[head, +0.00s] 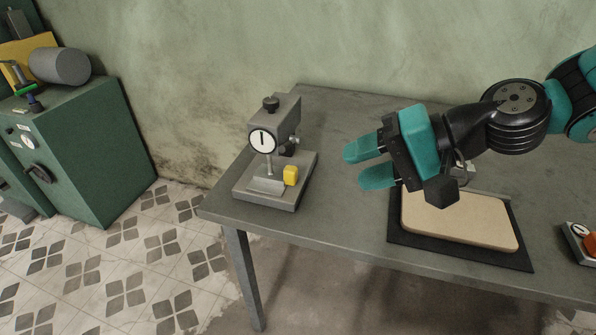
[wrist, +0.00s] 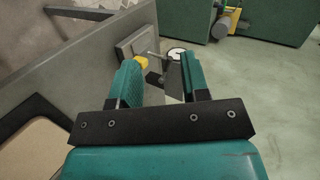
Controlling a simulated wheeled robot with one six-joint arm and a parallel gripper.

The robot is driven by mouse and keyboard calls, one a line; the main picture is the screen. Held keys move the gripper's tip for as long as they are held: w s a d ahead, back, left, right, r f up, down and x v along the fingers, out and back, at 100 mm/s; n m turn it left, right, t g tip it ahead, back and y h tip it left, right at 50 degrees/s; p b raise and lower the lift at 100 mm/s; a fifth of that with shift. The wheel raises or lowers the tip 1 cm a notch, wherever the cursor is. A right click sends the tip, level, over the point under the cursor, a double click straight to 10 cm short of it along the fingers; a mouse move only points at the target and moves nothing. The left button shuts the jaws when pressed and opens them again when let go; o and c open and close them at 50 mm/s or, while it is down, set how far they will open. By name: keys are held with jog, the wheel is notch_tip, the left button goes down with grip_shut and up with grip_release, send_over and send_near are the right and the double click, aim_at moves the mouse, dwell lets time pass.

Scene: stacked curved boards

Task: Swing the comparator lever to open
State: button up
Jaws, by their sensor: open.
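The comparator (head: 270,192) stands upright near the left end of the grey table, with a round white dial, a dark top knob and a square base. A yellow block-like part (head: 291,176) sits at the right of its base; it also shows in the wrist view (wrist: 140,62). A small dark knob (head: 294,141) juts from the right of the column; I cannot tell for sure which part is the lever. My gripper (head: 368,163) is open and empty, to the right of the comparator and apart from it. In the wrist view the comparator lies partly hidden beyond the fingers (wrist: 162,75).
A tan board (head: 460,220) lies on a black mat (head: 405,252) under my arm. A small device with an orange part (head: 588,245) is at the right edge. A green cabinet (head: 85,150) stands left of the table. The table between gripper and comparator is clear.

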jog(key=w+d+f+m+t+y+b, duration=0.1)
jog(key=w+d+f+m+t+b, duration=0.1)
jog(key=w+d+f+m+t, duration=0.4)
jog(key=m+g+p, duration=0.1)
jog(key=p, duration=0.3)
send_near(286, 149)
jog(key=x, duration=0.9)
jog(key=shift+f, duration=0.1)
